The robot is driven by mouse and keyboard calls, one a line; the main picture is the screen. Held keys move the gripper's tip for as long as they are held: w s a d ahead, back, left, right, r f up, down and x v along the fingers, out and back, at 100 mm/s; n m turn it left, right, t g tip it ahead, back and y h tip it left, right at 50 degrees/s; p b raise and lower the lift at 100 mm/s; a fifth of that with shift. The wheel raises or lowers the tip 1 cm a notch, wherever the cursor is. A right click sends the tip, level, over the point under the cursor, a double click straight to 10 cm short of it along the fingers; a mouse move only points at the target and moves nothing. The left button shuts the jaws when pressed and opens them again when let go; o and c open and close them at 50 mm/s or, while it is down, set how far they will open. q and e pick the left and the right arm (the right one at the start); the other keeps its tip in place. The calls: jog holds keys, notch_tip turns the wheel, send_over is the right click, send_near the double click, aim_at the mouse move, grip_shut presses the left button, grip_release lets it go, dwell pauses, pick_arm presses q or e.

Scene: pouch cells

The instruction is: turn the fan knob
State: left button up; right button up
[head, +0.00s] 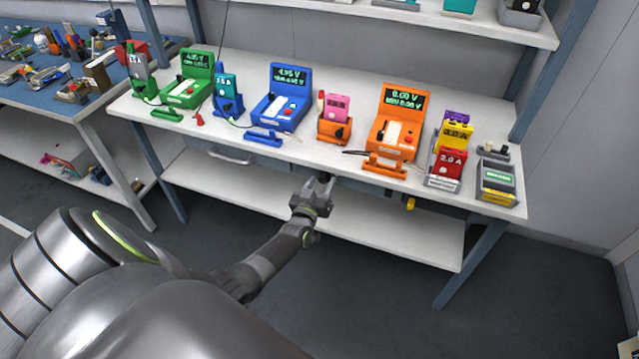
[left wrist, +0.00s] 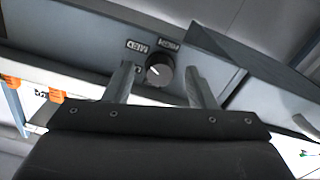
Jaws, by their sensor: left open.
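The fan knob (left wrist: 160,70) is a round dark knob with a white pointer line, on a grey panel in the left wrist view. Labels that appear to read MED and HIGH, seen upside down, are beside it; another label is partly hidden behind a finger. My left gripper (left wrist: 158,74) is open, with one finger on each side of the knob; I cannot tell whether either touches it. In the head view my left gripper (head: 320,181) is just below the front edge of the bench, and the knob cannot be made out there. My right gripper is not in view.
The white bench (head: 290,160) holds green, blue and orange testers with coloured cells, and a grey tray (head: 497,183) at the right. A lower shelf (head: 390,235) runs beneath. A blue-topped table (head: 60,95) with clutter is at the left. The floor in front is clear.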

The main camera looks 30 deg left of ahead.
pick_arm(q)
jog(key=v, duration=1.7)
jog(key=shift+s+p, duration=0.25)
jog(key=shift+p, duration=0.15)
jog(key=s+d+f+m+g+h, duration=0.15)
jog(key=s+f+g, duration=0.25)
jog(key=s+f, duration=0.5)
jog(key=s+f+m+g+h, duration=0.15)
jog(key=s+f+g, duration=0.25)
jog(key=f, duration=0.9)
jog(key=s+d+f+m+g, duration=0.1)
jog(key=s+f+g, duration=0.3)
jog(key=s, duration=0.7)
jog(key=s+f+m+g, duration=0.1)
jog(key=s+f+g, duration=0.3)
jog(key=s, duration=0.8)
notch_tip(320, 180, down, 2)
jog(key=shift+s+d+f, duration=0.2)
jog(key=shift+d+f, duration=0.05)
jog(key=shift+d, duration=0.1)
